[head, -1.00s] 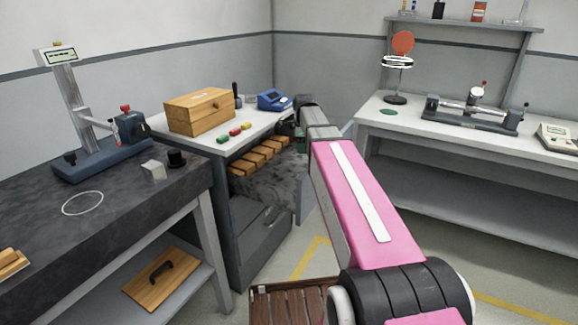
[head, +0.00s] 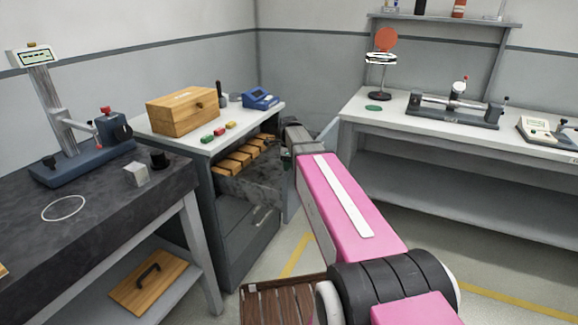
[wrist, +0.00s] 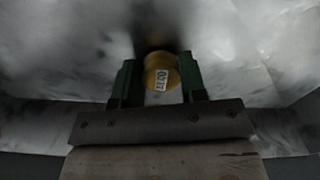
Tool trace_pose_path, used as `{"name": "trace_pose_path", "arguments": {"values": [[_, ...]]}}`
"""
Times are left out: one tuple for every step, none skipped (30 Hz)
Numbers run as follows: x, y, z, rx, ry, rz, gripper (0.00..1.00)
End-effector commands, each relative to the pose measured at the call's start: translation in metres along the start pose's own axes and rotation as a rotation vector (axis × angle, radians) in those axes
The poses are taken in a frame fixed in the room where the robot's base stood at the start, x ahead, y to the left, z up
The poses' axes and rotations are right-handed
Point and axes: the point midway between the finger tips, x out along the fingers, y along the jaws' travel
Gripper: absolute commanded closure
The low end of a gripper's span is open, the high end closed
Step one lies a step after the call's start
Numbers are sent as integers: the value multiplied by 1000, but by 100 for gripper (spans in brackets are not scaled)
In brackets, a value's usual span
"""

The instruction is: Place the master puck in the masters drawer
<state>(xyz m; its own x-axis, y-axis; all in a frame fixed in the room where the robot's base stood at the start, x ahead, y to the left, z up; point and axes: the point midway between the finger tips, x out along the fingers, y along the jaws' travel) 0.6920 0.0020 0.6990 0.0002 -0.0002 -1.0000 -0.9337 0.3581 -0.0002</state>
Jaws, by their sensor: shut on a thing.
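The master puck (wrist: 160,72) is a gold-brown disc with a small white printed label. In the wrist view it sits between the two green fingertips of my gripper (wrist: 160,82), which is shut on it. Grey mottled surfaces surround it, with a dark shadow behind it. In the head view my gripper (head: 286,158) is mostly hidden behind my arm, at the right end of an open drawer (head: 250,182) in the grey cabinet. The drawer has a row of wooden blocks along its back. I cannot read any drawer label, and the puck is hidden in this view.
On the cabinet top are a wooden box (head: 183,112), a blue device (head: 260,98) and small coloured pieces. A dark bench (head: 95,200) stands left, a white bench (head: 430,135) right. A slatted brown wooden surface (head: 283,303) lies near my base. Floor shows between benches.

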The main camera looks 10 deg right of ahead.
Motion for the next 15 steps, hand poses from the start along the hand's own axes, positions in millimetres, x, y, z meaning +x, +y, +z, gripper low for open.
{"name": "trace_pose_path", "arguments": {"values": [[4,0,0,0,0,0,94],[4,0,0,0,0,0,94],[5,0,0,0,0,-1,94],[4,0,0,0,0,-1,94],[4,0,0,0,0,-1,94],[4,0,0,0,0,-1,94],[4,0,0,0,0,-1,94],[4,0,0,0,0,-1,94],[4,0,0,0,0,-1,94],[5,0,0,0,0,0,94],[6,0,0,0,0,0,94],[7,0,0,0,0,0,94],[7,0,0,0,0,0,52],[7,0,0,0,0,0,42],[7,0,0,0,0,0,36]]}}
